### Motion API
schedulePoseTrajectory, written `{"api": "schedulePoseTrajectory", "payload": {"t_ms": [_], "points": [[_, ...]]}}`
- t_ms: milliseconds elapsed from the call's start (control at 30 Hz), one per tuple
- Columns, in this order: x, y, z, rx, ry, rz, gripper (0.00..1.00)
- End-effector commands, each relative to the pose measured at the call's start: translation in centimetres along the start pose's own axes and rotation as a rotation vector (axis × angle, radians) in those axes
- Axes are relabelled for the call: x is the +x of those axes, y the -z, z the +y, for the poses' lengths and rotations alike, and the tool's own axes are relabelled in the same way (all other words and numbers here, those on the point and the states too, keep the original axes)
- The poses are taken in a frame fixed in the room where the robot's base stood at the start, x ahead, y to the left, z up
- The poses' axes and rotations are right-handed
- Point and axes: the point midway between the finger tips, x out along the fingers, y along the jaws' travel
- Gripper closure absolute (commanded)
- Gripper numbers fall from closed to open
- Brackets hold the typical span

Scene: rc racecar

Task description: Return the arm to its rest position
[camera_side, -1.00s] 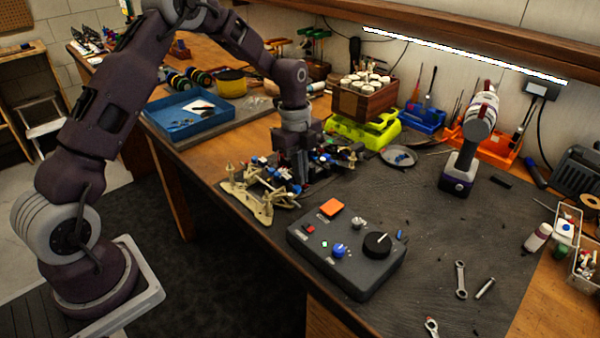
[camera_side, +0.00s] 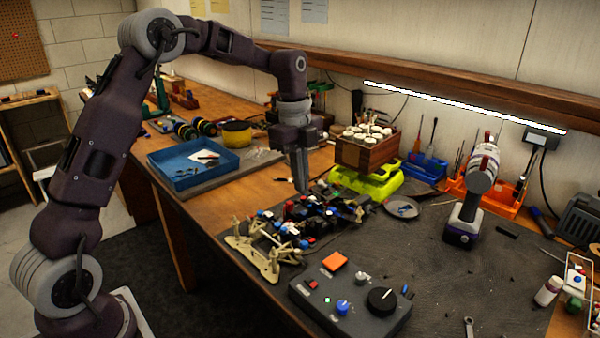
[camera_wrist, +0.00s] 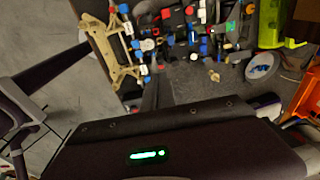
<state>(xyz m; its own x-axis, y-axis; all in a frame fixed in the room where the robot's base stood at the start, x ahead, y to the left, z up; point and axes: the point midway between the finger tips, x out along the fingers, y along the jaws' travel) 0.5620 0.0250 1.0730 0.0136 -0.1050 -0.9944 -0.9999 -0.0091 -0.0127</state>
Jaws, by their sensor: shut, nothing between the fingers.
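My gripper (camera_side: 300,188) is shut and empty. It points down above the far part of the racecar chassis, with its fingertips apart from the chassis as far as I can tell. The racecar chassis (camera_side: 268,258) lies on the dark mat, with a tan frame at its near end and red, blue and black parts along it. It also shows at the top of the wrist view (camera_wrist: 118,52). In that view my gripper's body fills the bottom and its fingertips cannot be made out.
A grey control box (camera_side: 350,308) with an orange button and black knob sits in front of the chassis. A blue tray (camera_side: 190,172) lies to the left. A wooden box of white-capped jars (camera_side: 362,158) and a cordless drill (camera_side: 470,205) stand behind and right. Free air lies above the bench.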

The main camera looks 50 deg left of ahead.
Motion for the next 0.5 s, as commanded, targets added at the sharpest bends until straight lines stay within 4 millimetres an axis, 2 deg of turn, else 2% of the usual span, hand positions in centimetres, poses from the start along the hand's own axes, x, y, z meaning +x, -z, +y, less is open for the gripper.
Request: {"api": "schedulePoseTrajectory", "payload": {"t_ms": [133,500], "points": [[-1.3,0.0,0.0,0.0,0.001,-0.001,1.0],[-1.9,0.2,0.3,-0.014,0.006,-0.006,1.0]]}}
